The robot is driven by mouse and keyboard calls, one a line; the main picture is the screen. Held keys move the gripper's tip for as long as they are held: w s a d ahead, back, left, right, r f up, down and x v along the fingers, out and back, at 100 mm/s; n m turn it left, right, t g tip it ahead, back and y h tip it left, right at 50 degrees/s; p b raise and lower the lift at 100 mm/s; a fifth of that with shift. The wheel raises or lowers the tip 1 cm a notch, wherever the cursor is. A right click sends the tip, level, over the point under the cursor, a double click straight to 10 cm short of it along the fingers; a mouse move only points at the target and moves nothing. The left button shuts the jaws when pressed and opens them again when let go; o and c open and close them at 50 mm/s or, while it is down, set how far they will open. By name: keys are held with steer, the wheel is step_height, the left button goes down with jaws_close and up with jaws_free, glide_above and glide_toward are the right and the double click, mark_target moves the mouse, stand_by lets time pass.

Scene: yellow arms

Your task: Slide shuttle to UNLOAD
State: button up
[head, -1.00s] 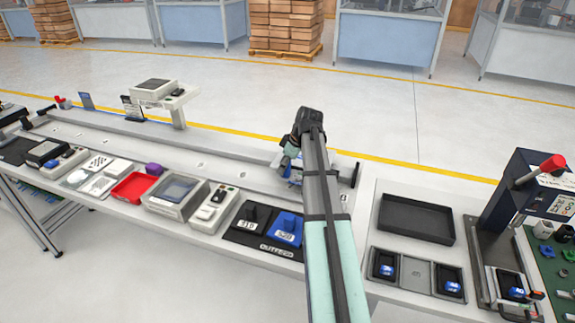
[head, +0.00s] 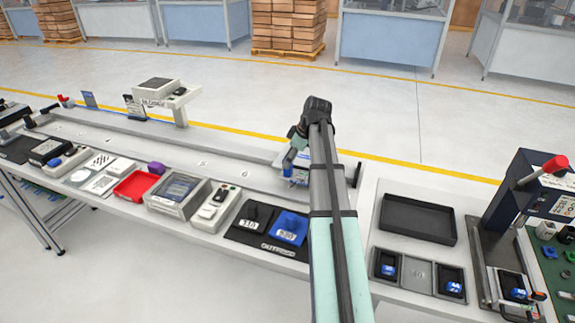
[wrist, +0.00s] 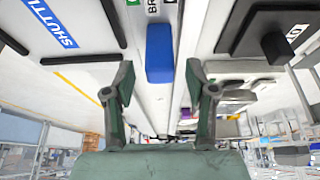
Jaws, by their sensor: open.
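The shuttle (head: 282,156) is a pale carriage with a blue upright handle (head: 288,162), near the right end of the long rail track (head: 225,168). My arm hides part of it in the head view. In the wrist view a blue block (wrist: 160,54), apparently this handle, lies in line with the gap between my fingers. A plate lettered "SHUTTLE" (wrist: 55,22) shows at upper left there. My gripper (wrist: 159,75) is open, one finger on each side of the gap. I cannot tell whether the fingers touch the block. I see no readable UNLOAD mark.
An end stop (head: 357,174) stands just right of the shuttle. A raised scale-like stand (head: 165,95) is behind the track further left. A red tray (head: 136,186), grey boxes and an output mat (head: 245,238) line the front. The track's middle looks clear.

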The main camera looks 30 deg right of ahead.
steer(key=v, duration=0.8)
steer(key=shift+s+r, duration=0.1)
steer(key=shift+s, duration=0.05)
